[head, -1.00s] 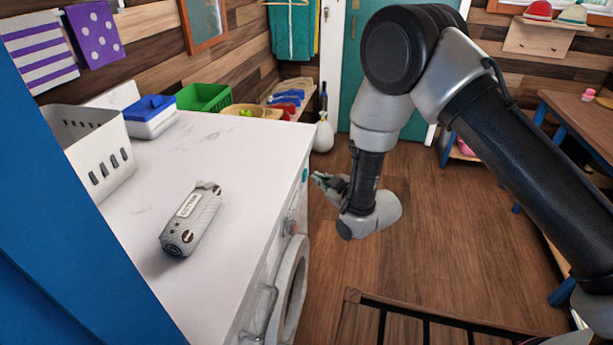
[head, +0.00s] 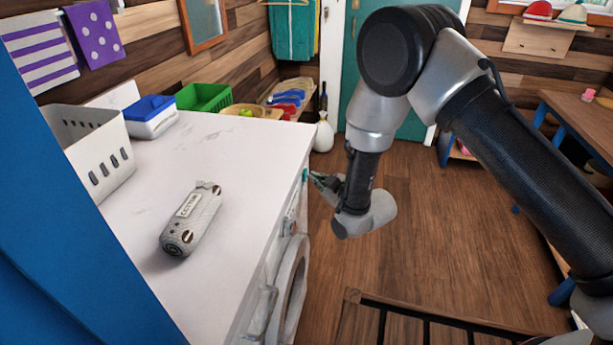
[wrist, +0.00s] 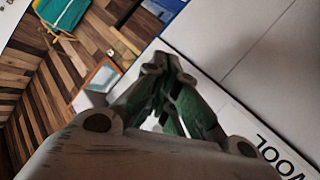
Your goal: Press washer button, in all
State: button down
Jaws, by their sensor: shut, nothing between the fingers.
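The washer (head: 288,290) is built in under the white counter, its front seen at a steep angle with a round door. A small teal button (head: 305,175) sits high on its front, near the far end. My gripper (head: 314,177) is shut and empty, its tips beside the teal button; I cannot tell whether they touch it. In the wrist view the shut gripper fingers (wrist: 155,62) point at a pale surface and hide the button. Part of the washer's front panel with the word "WOOL" (wrist: 275,150) shows at lower right there.
On the white counter (head: 245,160) lie a grey patterned bottle (head: 190,218), a white basket (head: 100,160), a blue-lidded box (head: 150,112) and a green bin (head: 204,97). A dark rail (head: 420,312) stands low in front. Wooden floor right of the washer is open.

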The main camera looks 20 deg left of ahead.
jog(key=shift+a, duration=0.4)
jog(key=shift+d, duration=0.15)
dwell(0.4)
jog(key=shift+d, duration=0.8)
jog(key=shift+w+d, duration=0.15)
jog(key=shift+d, duration=2.35)
